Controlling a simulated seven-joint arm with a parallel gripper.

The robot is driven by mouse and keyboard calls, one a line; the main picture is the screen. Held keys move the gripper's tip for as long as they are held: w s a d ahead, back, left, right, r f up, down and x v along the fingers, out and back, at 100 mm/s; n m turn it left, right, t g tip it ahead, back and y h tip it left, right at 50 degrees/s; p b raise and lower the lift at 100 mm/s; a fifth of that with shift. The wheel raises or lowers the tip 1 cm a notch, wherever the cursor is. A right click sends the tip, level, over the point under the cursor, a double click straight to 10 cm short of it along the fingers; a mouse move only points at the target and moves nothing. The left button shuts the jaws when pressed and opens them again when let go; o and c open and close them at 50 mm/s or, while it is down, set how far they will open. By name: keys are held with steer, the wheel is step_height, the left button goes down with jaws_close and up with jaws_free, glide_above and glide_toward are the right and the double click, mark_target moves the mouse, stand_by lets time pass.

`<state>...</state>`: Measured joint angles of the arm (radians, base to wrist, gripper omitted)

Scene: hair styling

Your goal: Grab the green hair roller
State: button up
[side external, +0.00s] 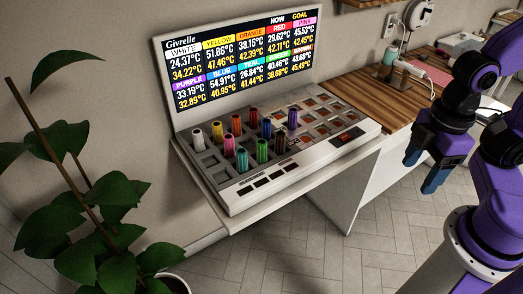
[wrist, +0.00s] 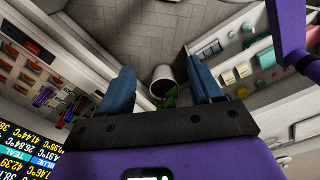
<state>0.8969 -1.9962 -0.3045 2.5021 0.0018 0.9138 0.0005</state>
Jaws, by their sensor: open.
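The green hair roller (side external: 262,151) stands upright in a slot near the front of the white heater (side external: 233,200), between a teal roller (side external: 241,160) and a brown roller (side external: 280,143). My gripper (side external: 422,170) hangs in the air to the right of the heater, fingers down, well apart from the rollers. It is open and empty. In the wrist view, my two blue fingers (wrist: 161,72) are spread, with floor and a pot showing between them. The heater's rollers (wrist: 45,97) lie at the left there; I cannot single out the green one.
White, pink, red, orange, blue and purple rollers crowd around the green one. The heater's lit screen (side external: 240,58) stands upright behind them. A leafy plant (side external: 95,215) is at the left. A wooden counter (side external: 385,100) lies behind. The air between gripper and heater is clear.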

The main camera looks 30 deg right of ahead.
mark_target(266, 150)
steer(key=w+d+f+n+t+h, duration=0.15)
steer(key=w+n+t+h, duration=0.3)
steer(key=w, duration=0.45)
steer(key=w+d+f+n+t+h, duration=0.1)
steer(key=w+f+n+t+h, duration=0.25)
steer(key=w+n, duration=0.35)
steer(key=w+a+f+n+t+y, duration=0.5)
steer(key=w+a+f+n+y, duration=0.35)
steer(key=a+n, duration=0.35)
steer(key=shift+h, duration=0.35)
steer(key=x, duration=1.1)
steer(key=shift+w, duration=0.1)
steer(key=shift+a+x, duration=0.1)
steer(key=shift+x, duration=1.35)
steer(key=shift+a+x, duration=0.15)
steer(key=shift+x, duration=1.3)
steer(key=shift+r, duration=0.1)
